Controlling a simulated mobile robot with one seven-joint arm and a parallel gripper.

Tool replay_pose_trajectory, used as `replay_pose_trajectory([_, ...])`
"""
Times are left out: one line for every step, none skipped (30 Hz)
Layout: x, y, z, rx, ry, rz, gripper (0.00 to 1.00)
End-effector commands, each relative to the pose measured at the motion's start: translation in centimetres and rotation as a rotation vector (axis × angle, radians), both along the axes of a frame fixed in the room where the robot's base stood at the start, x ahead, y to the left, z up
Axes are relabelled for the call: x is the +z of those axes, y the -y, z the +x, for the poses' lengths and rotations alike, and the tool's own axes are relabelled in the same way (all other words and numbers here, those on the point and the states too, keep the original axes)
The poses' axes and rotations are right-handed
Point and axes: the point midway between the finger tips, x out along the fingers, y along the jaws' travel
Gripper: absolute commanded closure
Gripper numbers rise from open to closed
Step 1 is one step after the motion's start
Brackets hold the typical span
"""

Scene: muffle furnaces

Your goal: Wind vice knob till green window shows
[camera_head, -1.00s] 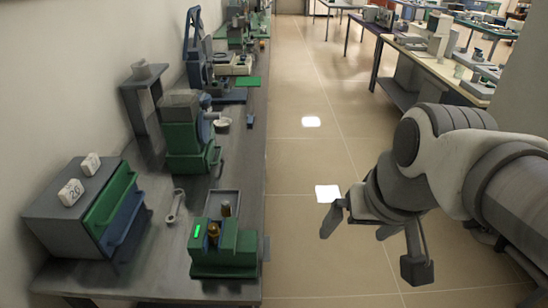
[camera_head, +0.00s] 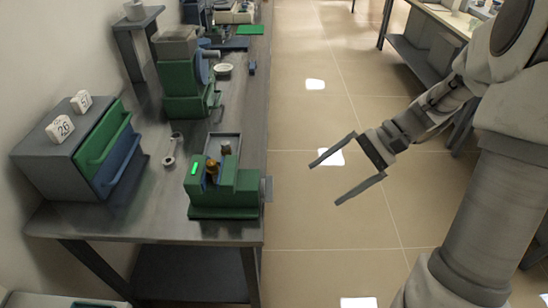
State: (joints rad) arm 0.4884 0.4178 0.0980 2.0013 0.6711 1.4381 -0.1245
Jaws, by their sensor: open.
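The green vice (camera_head: 225,192) stands at the near right end of the grey bench on the left. A bright green window (camera_head: 194,168) shows on its left block. A brown, brass-like knob (camera_head: 212,167) stands beside the window, and a smaller knob-like part (camera_head: 226,148) shows behind it. I cannot tell which is the winding knob. My gripper (camera_head: 325,184) is open and empty over the aisle floor, right of the vice and clear of the bench edge. Its two fingers point left toward the vice.
A grey drawer cabinet (camera_head: 48,157) with green and blue drawers stands left of the vice. A spanner (camera_head: 169,160) lies between them. A green machine (camera_head: 187,100) stands farther back on the bench (camera_head: 120,220). The aisle floor (camera_head: 310,225) is free.

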Motion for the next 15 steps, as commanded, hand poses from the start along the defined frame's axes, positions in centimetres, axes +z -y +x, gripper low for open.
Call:
replay_pose_trajectory([-1.8,0.5,0.7,-0.029,-0.031,0.059,0.00])
replay_pose_trajectory([-2.4,0.7,1.1,-0.046,-0.045,0.094,0.00])
replay_pose_trajectory([-3.2,1.0,1.6,-0.067,-0.064,0.141,0.00])
replay_pose_trajectory([-3.8,1.3,1.9,-0.084,-0.077,0.177,0.00])
replay_pose_trajectory([-4.4,1.5,2.3,-0.102,-0.088,0.213,0.00])
replay_pose_trajectory([-5.3,1.9,2.8,-0.125,-0.103,0.262,0.00])
replay_pose_trajectory([-5.9,2.3,3.2,-0.144,-0.113,0.298,0.00])
replay_pose_trajectory([-6.5,2.6,3.5,-0.162,-0.121,0.334,0.00])
replay_pose_trajectory([-7.3,3.1,3.9,-0.185,-0.131,0.378,0.00])
replay_pose_trajectory([-7.9,3.4,4.2,-0.202,-0.137,0.412,0.00])
replay_pose_trajectory([-8.4,3.7,4.5,-0.218,-0.144,0.442,0.00])
replay_pose_trajectory([-9.1,4.1,4.8,-0.239,-0.149,0.480,0.00])
replay_pose_trajectory([-9.5,4.4,5.0,-0.252,-0.154,0.505,0.00])
replay_pose_trajectory([-9.9,4.7,5.2,-0.265,-0.155,0.529,0.00])
replay_pose_trajectory([-10.3,5.0,5.4,-0.278,-0.157,0.555,0.00])
